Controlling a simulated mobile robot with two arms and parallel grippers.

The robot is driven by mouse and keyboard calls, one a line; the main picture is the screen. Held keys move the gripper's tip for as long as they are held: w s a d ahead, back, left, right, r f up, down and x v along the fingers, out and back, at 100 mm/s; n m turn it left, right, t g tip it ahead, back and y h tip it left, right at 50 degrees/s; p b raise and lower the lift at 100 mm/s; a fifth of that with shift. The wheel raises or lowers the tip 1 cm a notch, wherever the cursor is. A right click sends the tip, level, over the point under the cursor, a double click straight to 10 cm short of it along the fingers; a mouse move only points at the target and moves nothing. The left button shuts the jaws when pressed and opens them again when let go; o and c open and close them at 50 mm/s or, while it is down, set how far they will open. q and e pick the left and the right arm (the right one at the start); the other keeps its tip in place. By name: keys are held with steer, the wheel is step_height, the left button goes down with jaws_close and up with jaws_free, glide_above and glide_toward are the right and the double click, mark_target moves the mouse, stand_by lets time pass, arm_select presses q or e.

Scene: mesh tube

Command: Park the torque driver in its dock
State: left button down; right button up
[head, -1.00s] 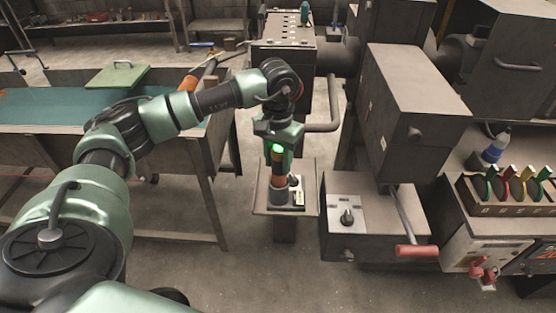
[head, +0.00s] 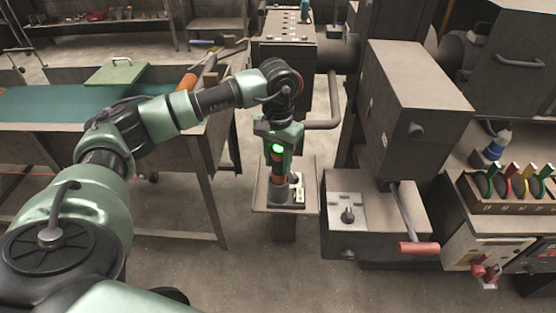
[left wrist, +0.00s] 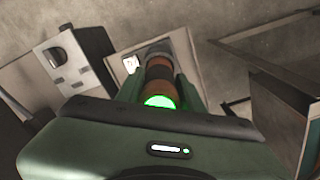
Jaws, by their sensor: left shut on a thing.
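The torque driver (head: 278,181), with an orange-brown body, stands roughly upright in my left gripper (head: 279,168). In the left wrist view the driver (left wrist: 158,77) lies between the two green fingers of the left gripper (left wrist: 161,88), which are shut on it. A bright green glow shows at its near end. The driver's far end meets a grey round part above the small pedestal plate (head: 305,207). The dock is on this pedestal, largely covered by the driver and gripper. I cannot tell how deep the driver sits. My right gripper is not in view.
Right of the pedestal is a grey box with a knob (head: 347,215) and a red-handled lever (head: 418,248). A dark machine housing (head: 415,95) overhangs behind it. A bench with a teal top (head: 50,105) stands at left. Open floor lies in front.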

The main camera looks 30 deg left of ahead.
arm_select(q)
steer(key=c, duration=0.8)
jaws_free()
